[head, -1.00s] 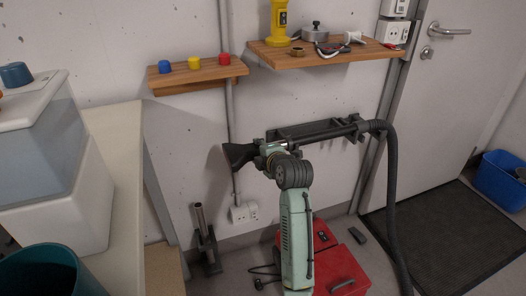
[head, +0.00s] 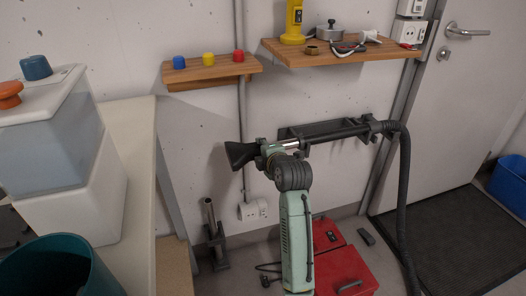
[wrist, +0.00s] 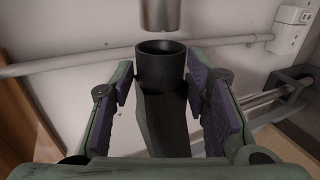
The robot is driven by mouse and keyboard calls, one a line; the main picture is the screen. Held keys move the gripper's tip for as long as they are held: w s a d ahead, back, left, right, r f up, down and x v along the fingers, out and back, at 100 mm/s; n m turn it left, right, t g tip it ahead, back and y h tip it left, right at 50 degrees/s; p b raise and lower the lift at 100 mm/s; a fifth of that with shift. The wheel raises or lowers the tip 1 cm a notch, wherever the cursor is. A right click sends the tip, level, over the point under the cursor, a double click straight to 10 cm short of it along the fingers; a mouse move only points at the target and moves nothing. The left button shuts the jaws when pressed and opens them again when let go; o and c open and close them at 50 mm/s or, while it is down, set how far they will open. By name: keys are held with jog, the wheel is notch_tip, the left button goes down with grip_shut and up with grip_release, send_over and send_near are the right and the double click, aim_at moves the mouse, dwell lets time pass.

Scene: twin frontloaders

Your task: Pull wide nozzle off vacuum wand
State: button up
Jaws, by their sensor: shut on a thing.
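The wide nozzle (head: 238,155) is black and flares out to the left in the head view. My gripper (wrist: 160,88) is shut on it, with purple-padded fingers on both sides of its body. In the wrist view the nozzle's round open collar (wrist: 161,47) faces the metal end of the vacuum wand (wrist: 160,15), and a narrow gap shows between them. In the head view the wand (head: 335,131) lies roughly level in a dark wall holder, and its hose runs off to the right. My gripper and wrist partly hide the wand's left end there.
A short upright tube on a base (head: 213,235) stands on the floor below the nozzle. A red box (head: 340,268) lies below the wand. A shelf with colored knobs (head: 212,74) hangs above. A counter with a white-and-blue container (head: 55,150) is at left.

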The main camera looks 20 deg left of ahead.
jog(key=s+d, duration=0.4)
jog(key=s, duration=0.2)
jog(key=shift+s+d+b, duration=0.25)
jog(key=shift+s+b, duration=0.05)
jog(key=shift+b, duration=0.15)
